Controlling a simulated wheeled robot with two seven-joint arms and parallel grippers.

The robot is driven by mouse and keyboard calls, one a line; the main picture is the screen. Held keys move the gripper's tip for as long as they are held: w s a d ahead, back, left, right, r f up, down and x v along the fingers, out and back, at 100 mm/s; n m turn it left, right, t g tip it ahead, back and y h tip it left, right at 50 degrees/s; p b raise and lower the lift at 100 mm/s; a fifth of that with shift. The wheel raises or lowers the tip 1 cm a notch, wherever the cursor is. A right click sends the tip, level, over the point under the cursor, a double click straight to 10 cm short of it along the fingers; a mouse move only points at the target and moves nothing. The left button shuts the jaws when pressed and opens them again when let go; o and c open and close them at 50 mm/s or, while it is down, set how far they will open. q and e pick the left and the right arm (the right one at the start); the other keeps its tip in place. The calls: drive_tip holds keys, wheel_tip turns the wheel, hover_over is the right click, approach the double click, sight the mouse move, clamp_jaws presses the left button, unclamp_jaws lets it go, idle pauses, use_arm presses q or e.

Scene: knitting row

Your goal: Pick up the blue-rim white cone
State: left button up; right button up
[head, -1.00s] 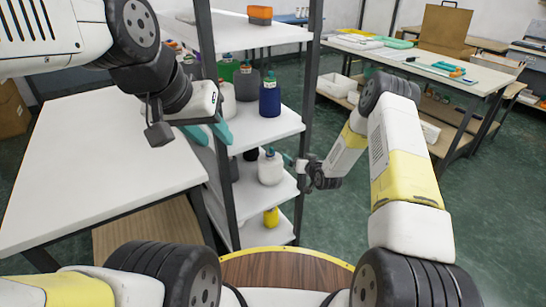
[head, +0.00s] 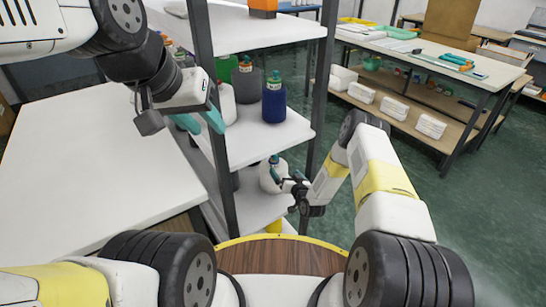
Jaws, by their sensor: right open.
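My left gripper (head: 201,122) is open and empty, above the right edge of the white table, in front of the rack. Another white cone (head: 227,103) stands on the shelf above.
The rack's dark posts (head: 222,170) flank the shelves closely. The white table (head: 90,170) at left is bare. A workbench (head: 440,62) stands at the back right.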

sight(279, 164)
drive_tip(key=x, duration=0.7)
drive_tip(key=shift+w+f, duration=0.1)
drive_tip(key=shift+w, duration=0.35)
drive_tip(key=shift+c, duration=0.4)
drive_tip(key=c, duration=1.5)
drive_tip(key=shift+c, duration=1.1)
